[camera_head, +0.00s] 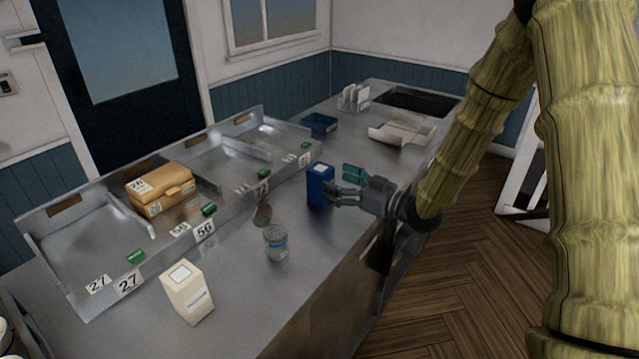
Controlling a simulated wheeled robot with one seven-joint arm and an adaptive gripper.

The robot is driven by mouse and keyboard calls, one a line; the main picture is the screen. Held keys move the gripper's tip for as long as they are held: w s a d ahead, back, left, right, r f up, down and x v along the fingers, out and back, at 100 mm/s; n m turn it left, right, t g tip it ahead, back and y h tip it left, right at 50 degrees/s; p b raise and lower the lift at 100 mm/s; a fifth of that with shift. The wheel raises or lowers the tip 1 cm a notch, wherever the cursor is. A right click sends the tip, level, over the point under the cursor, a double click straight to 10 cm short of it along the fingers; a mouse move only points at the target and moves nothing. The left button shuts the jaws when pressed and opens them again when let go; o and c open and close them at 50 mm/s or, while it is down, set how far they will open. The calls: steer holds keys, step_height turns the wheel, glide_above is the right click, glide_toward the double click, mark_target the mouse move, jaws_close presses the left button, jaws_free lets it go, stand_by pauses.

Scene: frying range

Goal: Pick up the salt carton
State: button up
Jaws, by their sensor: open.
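A blue carton (320,185) with a pale top stands upright on the steel counter (245,325). A cream carton (187,293) with a label too small to read stands near the front left of the counter. I cannot read which one is the salt carton; neither name is legible. Nothing shows between the fingers.
A raised steel tray (85,235) with numbered bays runs along the back and holds a brown box (160,190). A blue tray (319,125) and a white paper-like tray (402,131) lie farther back.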

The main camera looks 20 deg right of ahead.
mark_target(321, 168)
steer(key=shift+p+x, duration=0.7)
steer(key=shift+x, duration=2.3)
steer(key=shift+s, duration=0.1)
steer(key=c, duration=1.2)
steer(key=shift+o, duration=0.2)
steer(key=shift+r, duration=0.15)
steer(key=shift+r+b, duration=0.65)
steer(key=shift+r, duration=0.7)
steer(key=shift+s+r, duration=0.15)
steer(key=shift+r, duration=0.15)
steer(key=s+r+b, duration=0.1)
steer(key=s+b, duration=0.2)
steer(key=s, duration=1.2)
steer(key=shift+s+r, duration=0.25)
steer(key=shift+s, duration=0.1)
